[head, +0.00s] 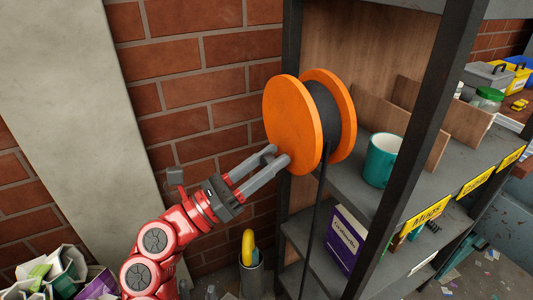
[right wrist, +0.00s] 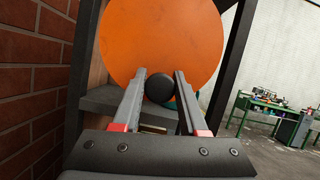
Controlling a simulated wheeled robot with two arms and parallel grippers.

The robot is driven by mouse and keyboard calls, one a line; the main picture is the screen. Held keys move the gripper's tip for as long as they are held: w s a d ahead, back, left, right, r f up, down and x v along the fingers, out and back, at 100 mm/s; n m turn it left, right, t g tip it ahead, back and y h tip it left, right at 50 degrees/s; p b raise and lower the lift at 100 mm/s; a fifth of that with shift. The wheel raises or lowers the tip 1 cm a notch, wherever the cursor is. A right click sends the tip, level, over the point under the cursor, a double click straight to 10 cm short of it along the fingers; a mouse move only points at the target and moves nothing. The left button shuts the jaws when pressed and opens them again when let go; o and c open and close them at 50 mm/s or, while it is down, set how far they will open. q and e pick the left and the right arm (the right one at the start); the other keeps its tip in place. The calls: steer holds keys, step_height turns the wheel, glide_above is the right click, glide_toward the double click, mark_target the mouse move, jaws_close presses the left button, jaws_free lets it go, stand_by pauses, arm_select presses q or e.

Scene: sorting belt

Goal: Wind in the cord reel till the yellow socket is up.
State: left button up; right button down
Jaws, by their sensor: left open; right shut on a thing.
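The orange cord reel (head: 292,118) is mounted at the shelf's left side, with dark cord (head: 322,100) wound between its two discs. The hanging cord (head: 316,215) runs down from the reel past the shelves and out at the bottom edge. No yellow socket shows on the visible part. My right gripper (head: 277,155) is at the reel's near disc. In the right wrist view, the reel's orange disc (right wrist: 165,30) fills the top, and a round black knob (right wrist: 159,88) sits between my fingers, which are shut on it. My left gripper is not in view.
A brick wall (head: 215,90) is close on the left. The shelf's dark post (head: 405,140) stands right of the reel. A teal mug (head: 382,160) and a purple box (head: 344,240) are on the shelves. A yellow curved thing (head: 248,245) stands in a grey container below my arm.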

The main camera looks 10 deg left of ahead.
steer(key=n+p, duration=0.1)
steer(key=n+t+y+p, duration=0.1)
steer(key=s+d+n, duration=0.1)
steer(key=n, duration=0.1)
steer(key=shift+s+r+t+y+p, duration=0.1)
steer(key=shift+r+t+y+p, duration=0.2)
steer(key=shift+r+y+p, duration=0.1)
steer(key=shift+s+d+r+n+t+y+p, duration=0.1)
steer(key=shift+s+n+t+y+p, duration=0.15)
steer(key=shift+n+p, duration=0.5)
steer(key=shift+s+d+n+t+y+p, duration=0.15)
steer(key=shift+n+y+p, duration=0.25)
steer(key=shift+n, duration=0.55)
steer(key=shift+a, duration=0.1)
steer(key=shift+c, duration=2.3)
jaws_free()
